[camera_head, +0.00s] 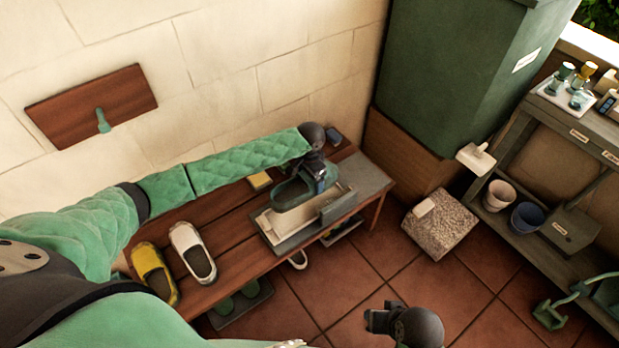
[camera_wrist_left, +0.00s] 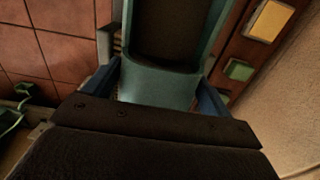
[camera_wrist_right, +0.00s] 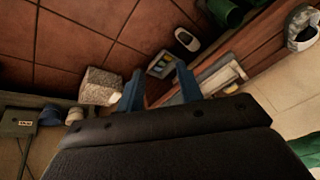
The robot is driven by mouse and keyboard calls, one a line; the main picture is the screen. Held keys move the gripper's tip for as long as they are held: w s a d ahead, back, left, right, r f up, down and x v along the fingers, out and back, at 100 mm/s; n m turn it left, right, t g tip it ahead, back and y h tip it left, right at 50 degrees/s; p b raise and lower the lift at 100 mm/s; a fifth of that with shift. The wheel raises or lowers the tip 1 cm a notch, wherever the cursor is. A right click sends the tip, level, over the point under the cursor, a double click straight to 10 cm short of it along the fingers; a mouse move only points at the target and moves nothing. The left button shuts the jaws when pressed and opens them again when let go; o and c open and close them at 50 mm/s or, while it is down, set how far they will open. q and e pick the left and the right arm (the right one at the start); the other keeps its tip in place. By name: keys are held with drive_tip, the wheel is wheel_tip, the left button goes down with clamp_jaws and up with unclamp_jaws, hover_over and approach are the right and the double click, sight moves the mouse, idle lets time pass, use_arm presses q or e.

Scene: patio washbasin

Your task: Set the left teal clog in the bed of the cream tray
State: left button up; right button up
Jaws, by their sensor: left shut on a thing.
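My left gripper (camera_head: 318,172) is shut on the teal clog (camera_head: 290,192). The clog is over the cream tray (camera_head: 265,222) at the right part of the wooden bench; I cannot tell whether it touches the tray's bed. The left wrist view shows the clog (camera_wrist_left: 160,85) between the two blue fingers, its opening upward. The clog hides part of the tray's bed. My right gripper (camera_head: 382,318) is low over the floor, away from the bench. In the right wrist view its fingers are apart and empty (camera_wrist_right: 160,88).
A yellow clog (camera_head: 155,272) and a white clog (camera_head: 192,252) stand on the bench (camera_head: 225,225) left of the tray. A yellow block (camera_head: 259,181) lies behind. A green cabinet (camera_head: 450,80) stands at the back right. A stone block (camera_head: 440,228) rests on the tiled floor.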

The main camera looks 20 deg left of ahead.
use_arm(q)
drive_tip(key=shift+f+b, duration=0.6)
drive_tip(key=shift+b, duration=0.05)
drive_tip(key=shift+f, duration=0.1)
drive_tip(key=shift+f+b, duration=0.4)
drive_tip(key=shift+b, duration=0.25)
drive_tip(key=shift+f+b, duration=0.5)
drive_tip(key=shift+b, duration=0.2)
drive_tip(key=shift+f, duration=3.4)
use_arm(e)
drive_tip(key=w+a+f, duration=0.1)
drive_tip(key=f, duration=0.5)
drive_tip(key=w+a+f+t, duration=0.1)
drive_tip(key=a+f, duration=0.1)
drive_tip(key=f, duration=0.5)
drive_tip(key=shift+a+f+t+y, duration=0.2)
drive_tip(key=shift+a+t+y, duration=0.1)
drive_tip(key=shift+y, duration=0.1)
drive_tip(key=shift+s, duration=0.1)
